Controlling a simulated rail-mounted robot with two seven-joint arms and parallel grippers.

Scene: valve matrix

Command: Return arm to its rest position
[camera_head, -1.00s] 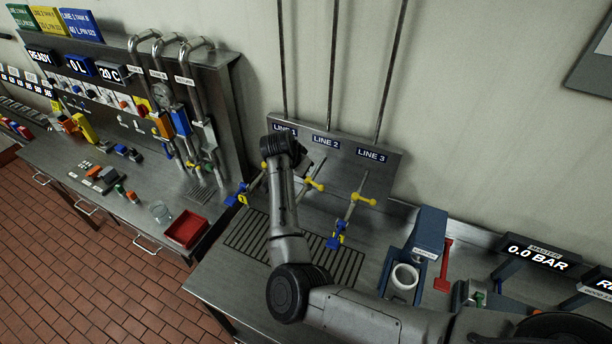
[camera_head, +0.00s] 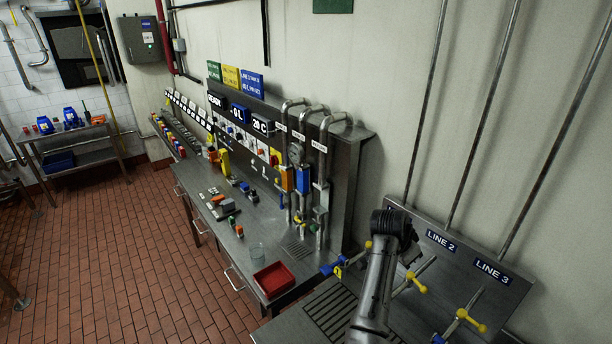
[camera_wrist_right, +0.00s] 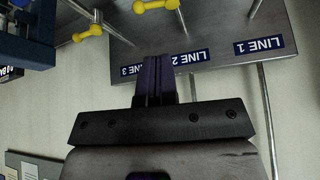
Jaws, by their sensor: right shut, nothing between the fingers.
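My right arm (camera_head: 375,285) rises from the bottom of the head view, in front of the line panel (camera_head: 510,262). Its wrist covers the LINE 1 label area, and the fingers cannot be made out there. In the right wrist view, my right gripper (camera_wrist_right: 160,78) has its dark fingers together with nothing between them. They point toward the panel (camera_wrist_right: 215,62), whose labels appear upside down. Yellow valve handles (camera_head: 417,283) and (camera_head: 472,321) lie to the right of the arm. My left gripper is not in view.
Vertical pipes (camera_head: 478,125) run up the wall above the panel. The tiled floor (camera_head: 130,260) at left is open.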

